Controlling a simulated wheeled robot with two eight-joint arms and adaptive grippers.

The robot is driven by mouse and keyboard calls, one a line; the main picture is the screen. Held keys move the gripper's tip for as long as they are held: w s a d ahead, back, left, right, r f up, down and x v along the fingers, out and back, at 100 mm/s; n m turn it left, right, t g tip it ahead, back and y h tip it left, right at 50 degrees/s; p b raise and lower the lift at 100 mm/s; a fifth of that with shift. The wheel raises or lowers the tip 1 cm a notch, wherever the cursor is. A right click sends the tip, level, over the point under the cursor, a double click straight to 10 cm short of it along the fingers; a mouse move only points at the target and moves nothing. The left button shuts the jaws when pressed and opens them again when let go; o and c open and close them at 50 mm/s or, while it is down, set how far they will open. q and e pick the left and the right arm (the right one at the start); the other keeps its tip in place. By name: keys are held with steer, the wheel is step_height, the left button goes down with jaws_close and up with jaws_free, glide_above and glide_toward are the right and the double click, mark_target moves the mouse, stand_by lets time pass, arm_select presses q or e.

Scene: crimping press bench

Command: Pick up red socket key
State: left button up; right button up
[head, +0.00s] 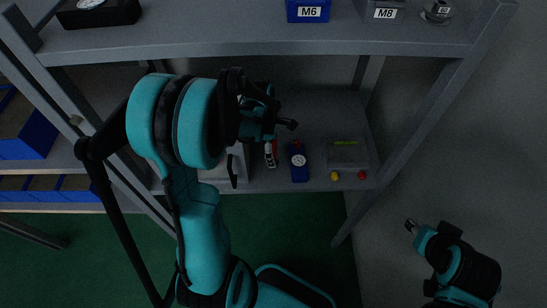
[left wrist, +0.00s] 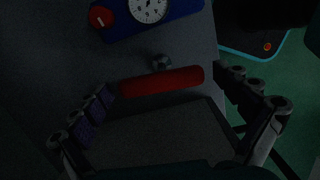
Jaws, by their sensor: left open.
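The red socket key shows in the left wrist view as a red bar handle (left wrist: 162,81) with a round metal socket (left wrist: 161,62) at its middle. It lies on the grey bench surface. My left gripper (head: 288,124) is open above the bench, and in the left wrist view its two fingers (left wrist: 170,79) stand on either side of the red bar. I cannot tell whether they touch it. In the head view the gripper largely hides the key; a bit of red shows just below it. My right gripper (head: 411,226) is at the lower right, away from the bench; its jaw opening is unclear.
A blue device with a white dial (head: 299,173) stands close to the right of the gripper. Further right is a grey box (head: 347,153) with yellow and red knobs at its front. An upper shelf (head: 260,38) with labelled bins overhangs the bench. A post (head: 420,115) bounds the right side.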

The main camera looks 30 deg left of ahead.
arm_select(q)
steer(key=c, duration=1.3)
steer(key=shift+r+p, duration=0.3)
steer(key=shift+r, duration=0.15)
steer(key=r, duration=0.1)
steer(key=r+p, duration=0.1)
steer(key=s+d+r, duration=0.1)
steer(key=r, duration=0.1)
steer(key=s+d+r+p, duration=0.1)
steer(key=s+d+r, duration=0.1)
steer(key=s+d+r+p, duration=0.1)
steer(key=s+d+r, duration=0.1)
steer(key=d, duration=0.1)
steer(key=s+d+r+p, duration=0.1)
steer(key=s+d+r, duration=0.1)
steer(key=s, duration=0.1)
steer(key=shift+s+d, duration=0.1)
steer(key=shift+d, duration=0.1)
